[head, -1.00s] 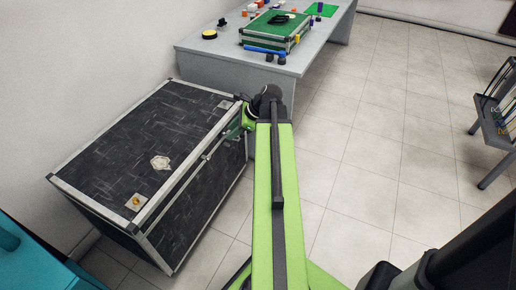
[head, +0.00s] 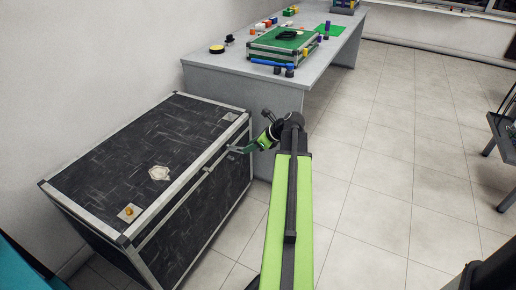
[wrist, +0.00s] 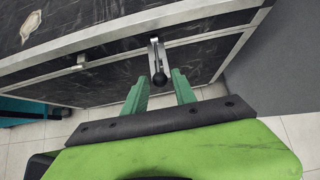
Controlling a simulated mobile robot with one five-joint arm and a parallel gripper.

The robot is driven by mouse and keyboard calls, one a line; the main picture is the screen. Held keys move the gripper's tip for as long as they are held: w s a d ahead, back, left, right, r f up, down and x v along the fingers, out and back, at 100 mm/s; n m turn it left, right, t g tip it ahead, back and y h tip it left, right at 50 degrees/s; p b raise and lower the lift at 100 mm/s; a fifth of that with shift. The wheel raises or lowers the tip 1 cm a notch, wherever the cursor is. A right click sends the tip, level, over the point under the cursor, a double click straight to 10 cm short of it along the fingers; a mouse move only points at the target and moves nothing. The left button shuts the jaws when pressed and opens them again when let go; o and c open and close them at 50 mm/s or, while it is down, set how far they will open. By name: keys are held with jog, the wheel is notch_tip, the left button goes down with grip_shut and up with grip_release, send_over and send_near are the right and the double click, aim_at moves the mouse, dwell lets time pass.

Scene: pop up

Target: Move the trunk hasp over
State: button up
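The trunk (head: 110,165) is a closed black case with silver metal edges. Its hasp (wrist: 153,52) is a metal strap on the front face below the lid edge, ending in a black ball knob (wrist: 160,79). My gripper (wrist: 159,77) is open, with two green fingers on either side of the knob in the wrist view. I cannot tell whether they touch it or how deep they reach. In the head view my gripper (head: 237,149) is at the trunk's upper front edge, near its far right corner; the hasp is hard to make out there.
A second small latch (wrist: 81,61) sits further left on the trunk front. A grey table (head: 230,83) with a green case (head: 283,43) and small items stands behind the trunk. A teal object (head: 20,268) is at lower left.

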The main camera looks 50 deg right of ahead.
jog(key=shift+w+f, duration=0.2)
jog(key=shift+c, duration=0.7)
grip_shut()
jog(key=shift+s+f+b, duration=0.15)
jog(key=shift+f+b, duration=0.5)
jog(key=shift+f, duration=0.1)
jog(key=shift+s+f+b, duration=0.1)
jog(key=shift+f+b, duration=0.55)
jog(key=shift+f, duration=0.2)
notch_tip(320, 180, down, 3)
jog(key=b, duration=0.3)
jog(key=shift+w, duration=0.15)
